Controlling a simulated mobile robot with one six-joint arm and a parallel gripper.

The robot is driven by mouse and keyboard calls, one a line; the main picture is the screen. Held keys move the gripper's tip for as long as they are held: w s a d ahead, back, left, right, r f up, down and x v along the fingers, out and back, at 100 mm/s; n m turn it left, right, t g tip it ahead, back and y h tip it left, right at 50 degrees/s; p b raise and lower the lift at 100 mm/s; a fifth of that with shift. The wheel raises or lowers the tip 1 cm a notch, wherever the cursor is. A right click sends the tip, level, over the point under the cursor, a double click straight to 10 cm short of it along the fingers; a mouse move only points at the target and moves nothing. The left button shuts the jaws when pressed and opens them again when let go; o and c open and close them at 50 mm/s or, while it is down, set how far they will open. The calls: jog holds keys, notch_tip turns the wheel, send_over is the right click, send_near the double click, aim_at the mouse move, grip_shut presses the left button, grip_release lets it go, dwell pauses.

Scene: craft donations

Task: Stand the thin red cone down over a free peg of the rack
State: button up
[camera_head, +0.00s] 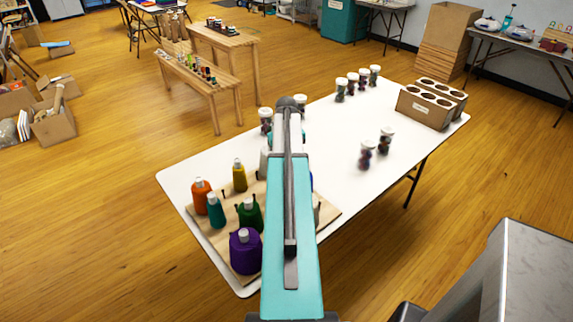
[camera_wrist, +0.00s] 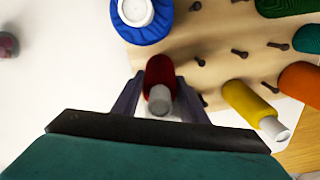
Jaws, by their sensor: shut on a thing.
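The thin red cone (camera_wrist: 160,72) is between the fingers of my gripper (camera_wrist: 160,82) in the wrist view, its pale tip toward the camera. The gripper is shut on it. The cone shows over the edge of the wooden rack (camera_wrist: 215,68); its height above the board cannot be told. Bare pegs (camera_wrist: 240,53) show right of the cone. A blue cone (camera_wrist: 143,22) stands beyond it, and a yellow cone (camera_wrist: 250,104) to its right. In the head view my arm hides the red cone, my gripper and part of the rack (camera_head: 190,209).
Orange (camera_head: 201,196), teal (camera_head: 215,212), green (camera_head: 250,213) and purple cones (camera_head: 245,252) also stand on the rack. Jars with white lids (camera_head: 367,153) and a cardboard holder (camera_head: 425,109) stand on the white table (camera_head: 330,135). Its middle has clear room.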

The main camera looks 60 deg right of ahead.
jog(key=shift+f, duration=0.2)
dwell(0.5)
jog(key=o, duration=1.2)
jog(key=shift+c, duration=0.2)
jog(key=shift+r, duration=0.15)
jog(key=shift+r+b, duration=1.45)
jog(key=shift+r, duration=5.25)
